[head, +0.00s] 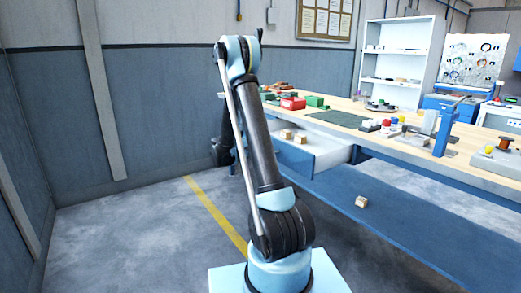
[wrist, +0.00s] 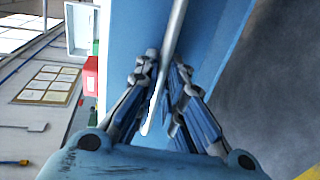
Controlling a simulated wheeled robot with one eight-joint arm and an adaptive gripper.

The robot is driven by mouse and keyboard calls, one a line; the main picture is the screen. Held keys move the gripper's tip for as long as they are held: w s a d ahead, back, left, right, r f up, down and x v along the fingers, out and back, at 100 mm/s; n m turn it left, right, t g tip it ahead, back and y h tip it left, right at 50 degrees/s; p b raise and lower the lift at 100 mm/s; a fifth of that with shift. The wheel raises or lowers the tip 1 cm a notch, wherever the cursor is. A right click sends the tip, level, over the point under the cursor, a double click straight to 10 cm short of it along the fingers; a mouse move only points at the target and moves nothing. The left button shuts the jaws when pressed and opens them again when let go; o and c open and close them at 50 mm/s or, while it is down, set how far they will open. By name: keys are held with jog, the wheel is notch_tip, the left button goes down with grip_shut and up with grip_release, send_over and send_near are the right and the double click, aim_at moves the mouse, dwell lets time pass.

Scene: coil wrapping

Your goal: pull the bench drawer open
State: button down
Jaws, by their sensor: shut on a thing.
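The bench drawer (head: 328,157) stands pulled out from under the bench top in the head view, its pale inside showing. Two wooden blocks (head: 300,138) lie in it. In the wrist view the blue drawer front (wrist: 215,40) fills the middle, with a pale bar handle (wrist: 172,35) running along it. My gripper (wrist: 162,80) has its fingers on either side of the handle and is shut on it. In the head view my arm hides the gripper, the handle and part of the drawer.
A wooden block (head: 361,201) lies low beneath the bench. The floor left of my arm is clear, crossed by a yellow line (head: 213,212).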

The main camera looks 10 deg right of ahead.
jog(key=shift+s+d+f, duration=0.15)
jog(key=shift+s, duration=0.1)
jog(key=c, duration=1.7)
grip_release()
jog(key=shift+w, duration=0.1)
jog(key=v, duration=1.2)
